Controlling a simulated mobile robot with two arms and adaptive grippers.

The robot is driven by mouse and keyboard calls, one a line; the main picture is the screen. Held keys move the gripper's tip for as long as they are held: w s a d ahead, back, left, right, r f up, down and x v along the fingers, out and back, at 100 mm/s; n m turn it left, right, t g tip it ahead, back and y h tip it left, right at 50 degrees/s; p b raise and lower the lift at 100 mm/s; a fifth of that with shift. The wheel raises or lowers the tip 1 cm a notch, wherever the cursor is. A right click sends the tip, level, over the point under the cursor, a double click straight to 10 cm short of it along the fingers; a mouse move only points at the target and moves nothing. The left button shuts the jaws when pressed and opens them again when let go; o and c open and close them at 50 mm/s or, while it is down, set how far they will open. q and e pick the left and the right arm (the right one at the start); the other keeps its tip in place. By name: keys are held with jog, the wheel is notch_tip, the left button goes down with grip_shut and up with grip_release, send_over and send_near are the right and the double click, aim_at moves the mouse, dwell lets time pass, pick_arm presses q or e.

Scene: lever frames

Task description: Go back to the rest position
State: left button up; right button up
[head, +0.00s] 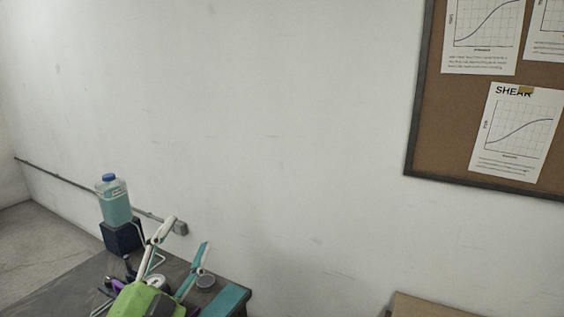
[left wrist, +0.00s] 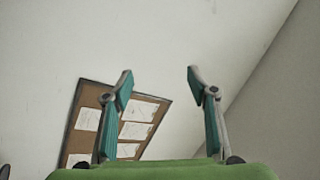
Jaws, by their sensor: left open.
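My left gripper (head: 186,236) shows at the bottom left of the head view, in front of the dark bench. Its green body is at the bottom and its two fingers point up, spread apart. In the left wrist view the same gripper (left wrist: 160,82) is open with nothing between its fingers, facing the pale wall and ceiling. My right gripper is in neither view.
A dark bench (head: 62,292) holds a bottle of teal liquid (head: 116,206) with a blue cap, standing on a dark block (head: 122,237). A small round grey item (head: 206,281) lies nearby. A cork board (head: 440,140) hangs on the wall. A brown surface (head: 425,307) shows at the bottom.

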pick_arm(q)
jog(key=s+a+f+n+g+y, duration=0.2)
jog(key=s+f+n+g, duration=0.1)
jog(key=f, duration=0.5)
jog(key=s+a+f+n+g+y, duration=0.2)
jog(key=s+f+n+g, duration=0.1)
jog(key=f, duration=0.5)
jog(key=s+a+f+n+g+y, duration=0.1)
jog(key=s+f+n+g+y, duration=0.15)
jog(key=f, duration=0.55)
jog(key=s+d+f+n+g+h, duration=0.1)
jog(key=s+d+f+g, duration=0.1)
jog(key=s+f+g, duration=0.65)
jog(key=s+d+f+n+g+h, duration=0.15)
jog(key=s+f, duration=0.35)
jog(key=s, duration=0.8)
notch_tip(320, 180, down, 30)
jog(key=b, duration=0.5)
jog(key=s+a+f+g+b, duration=0.2)
jog(key=s+f+b, duration=0.3)
jog(key=s+f, duration=1.3)
notch_tip(320, 180, down, 4)
jog(key=shift+s+a+f+y, duration=0.1)
jog(key=shift+s+a+y, duration=0.2)
jog(key=shift+a, duration=0.3)
